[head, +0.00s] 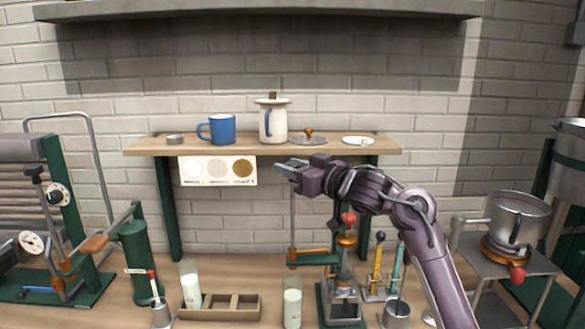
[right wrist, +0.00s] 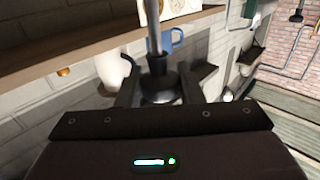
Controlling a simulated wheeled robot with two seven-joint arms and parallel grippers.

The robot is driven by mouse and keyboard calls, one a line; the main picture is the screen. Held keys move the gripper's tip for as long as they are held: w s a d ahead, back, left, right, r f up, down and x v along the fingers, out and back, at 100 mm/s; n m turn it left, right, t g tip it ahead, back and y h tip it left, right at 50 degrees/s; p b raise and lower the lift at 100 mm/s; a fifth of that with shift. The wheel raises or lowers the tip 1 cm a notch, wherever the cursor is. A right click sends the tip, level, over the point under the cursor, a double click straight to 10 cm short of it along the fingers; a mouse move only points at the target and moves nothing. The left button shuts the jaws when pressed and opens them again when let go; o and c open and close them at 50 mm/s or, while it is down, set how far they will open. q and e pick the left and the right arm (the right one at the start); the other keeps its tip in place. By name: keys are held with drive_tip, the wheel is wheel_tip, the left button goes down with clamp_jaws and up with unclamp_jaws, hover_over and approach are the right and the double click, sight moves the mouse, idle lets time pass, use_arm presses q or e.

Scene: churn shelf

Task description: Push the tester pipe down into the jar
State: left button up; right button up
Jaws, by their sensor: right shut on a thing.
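The tester pipe (head: 292,225) is a thin grey upright rod below my right gripper (head: 285,168). In the right wrist view the gripper (right wrist: 160,92) is shut on its dark, wider head, and the grey rod (right wrist: 154,38) runs away from the fingers. The jar (head: 292,310) is clear glass with white milk in it and stands on the bench roughly under the pipe. The pipe's lower end is by an orange fitting above the jar; I cannot tell whether it enters the jar. My left gripper is not in view.
A green-based device (head: 345,292) and a small rack (head: 381,295) stand right of the jar. The wooden shelf (head: 360,148) holds a blue mug (head: 222,129) and white jug (head: 273,124).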

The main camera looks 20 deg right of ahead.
clamp_jaws()
drive_tip(key=b, duration=0.7)
hover_over(293, 259)
drive_tip(key=f, duration=1.5)
drive_tip(key=shift+w+f, duration=0.25)
drive_tip(key=shift+f, duration=0.9)
drive_tip(key=o, duration=1)
unclamp_jaws()
drive_tip(key=b+v, duration=0.1)
drive_tip(key=v, duration=0.6)
drive_tip(key=shift+s+d+b, duration=0.25)
drive_tip(key=shift+s+b, duration=0.05)
drive_tip(key=shift+s, duration=0.05)
